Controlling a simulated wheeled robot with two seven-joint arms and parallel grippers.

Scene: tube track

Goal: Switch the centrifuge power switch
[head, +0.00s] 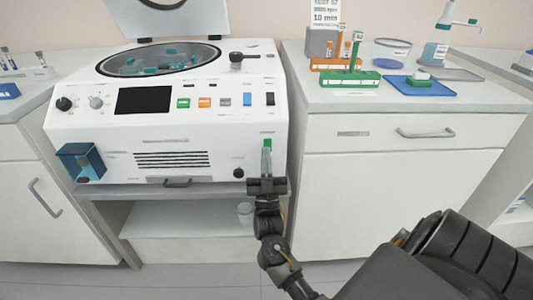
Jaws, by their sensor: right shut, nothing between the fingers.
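The white centrifuge (110,145) stands on a low shelf with its lid (172,18) raised. A small green switch (267,142) with a tiny label above it sits at the lower right of its front panel. The label is too small to read. My right gripper (266,152) points up at the panel, shut and empty, with its fingertips just below the green switch and overlapping its lower edge in the picture. I cannot tell whether they touch it. My left gripper is not in view.
The front panel also carries a dark screen (144,100), knobs, coloured buttons and a blue rocker (247,99). A handle (178,181) and a blue box (80,161) stick out below. The right counter (460,98) holds tube racks (349,79) and a blue tray (416,87).

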